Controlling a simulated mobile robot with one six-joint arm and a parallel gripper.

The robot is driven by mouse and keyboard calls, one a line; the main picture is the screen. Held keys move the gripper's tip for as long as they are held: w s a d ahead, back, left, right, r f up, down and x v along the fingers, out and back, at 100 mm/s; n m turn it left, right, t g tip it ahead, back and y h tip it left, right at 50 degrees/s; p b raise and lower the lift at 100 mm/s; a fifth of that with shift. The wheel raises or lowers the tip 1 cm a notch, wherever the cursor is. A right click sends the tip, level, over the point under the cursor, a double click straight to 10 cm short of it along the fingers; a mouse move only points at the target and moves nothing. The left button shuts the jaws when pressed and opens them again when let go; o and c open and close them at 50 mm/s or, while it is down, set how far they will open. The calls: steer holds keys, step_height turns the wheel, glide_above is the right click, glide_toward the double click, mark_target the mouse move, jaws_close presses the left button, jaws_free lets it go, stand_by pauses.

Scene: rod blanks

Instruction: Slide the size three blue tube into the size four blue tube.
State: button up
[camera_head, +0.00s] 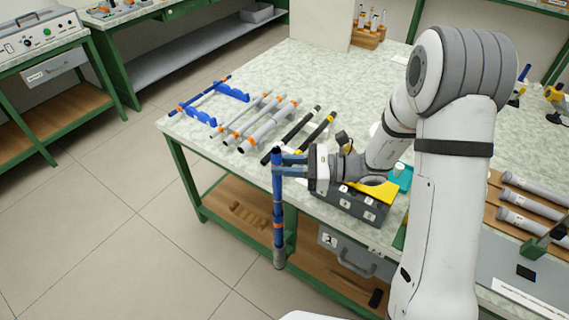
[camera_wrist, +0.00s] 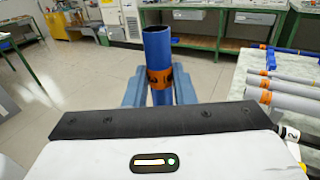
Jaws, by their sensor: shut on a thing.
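A blue tube (camera_head: 277,190) stands upright in my gripper (camera_head: 290,164), out past the table's front left edge and clear of the table. It has orange bands and a grey lower end. I cannot tell whether it is one piece or has another tube inside. In the wrist view the blue tube (camera_wrist: 157,52) shows a dark open top and an orange band between the blue fingers of my gripper (camera_wrist: 158,92). A thinner blue tube (camera_head: 203,94) lies across blue supports (camera_head: 233,92) at the table's left. I cannot read size marks on either.
Grey tubes with orange bands (camera_head: 262,124) and black rods with yellow bands (camera_head: 318,132) lie on the table (camera_head: 300,75). A dark numbered box (camera_head: 360,205) sits at the front edge. More grey tubes (camera_head: 530,205) lie at the right. Open floor (camera_head: 120,220) is at the left.

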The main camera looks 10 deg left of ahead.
step_height(320, 180, down, 7)
steer(key=b, duration=0.5)
stand_by(1.9)
steer(key=o, duration=0.9)
steer(key=shift+c, duration=0.2)
steer(key=w+d, duration=0.1)
steer(key=d, duration=0.6)
steer(key=shift+d, duration=0.25)
